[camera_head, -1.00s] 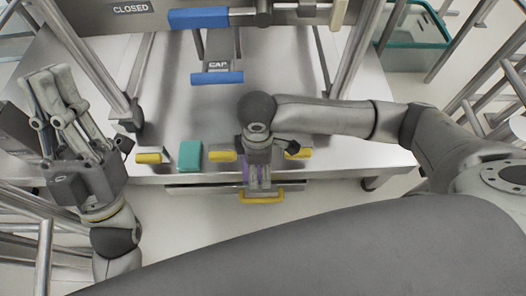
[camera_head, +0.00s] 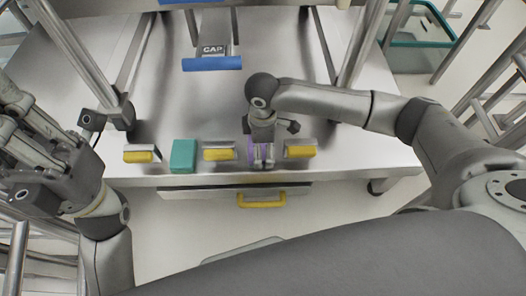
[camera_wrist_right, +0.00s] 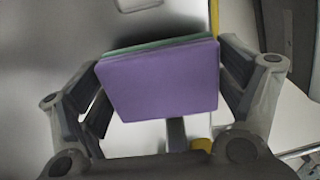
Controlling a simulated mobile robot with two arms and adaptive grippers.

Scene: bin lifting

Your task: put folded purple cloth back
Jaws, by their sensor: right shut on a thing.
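The folded purple cloth (camera_wrist_right: 165,82) fills the middle of the right wrist view as a flat, square pad. My right gripper (camera_head: 262,163) is shut on it, with one finger at each side edge. In the head view only a purple sliver shows beside the fingers, at the front edge of the metal table (camera_head: 170,108). I cannot tell whether the cloth touches the surface. A teal folded cloth (camera_head: 184,156) lies to the left, and a teal strip (camera_wrist_right: 150,46) shows just behind the purple cloth. My left gripper (camera_head: 22,140) is at the left edge, partly cut off.
Yellow-fronted blocks (camera_head: 218,153) stand along the table's front edge, on both sides of the right gripper. Below is a drawer with a yellow handle (camera_head: 262,201). A blue bar (camera_head: 212,63) is farther back. Metal posts rise from the table. A teal-rimmed bin (camera_head: 420,41) stands at the back right.

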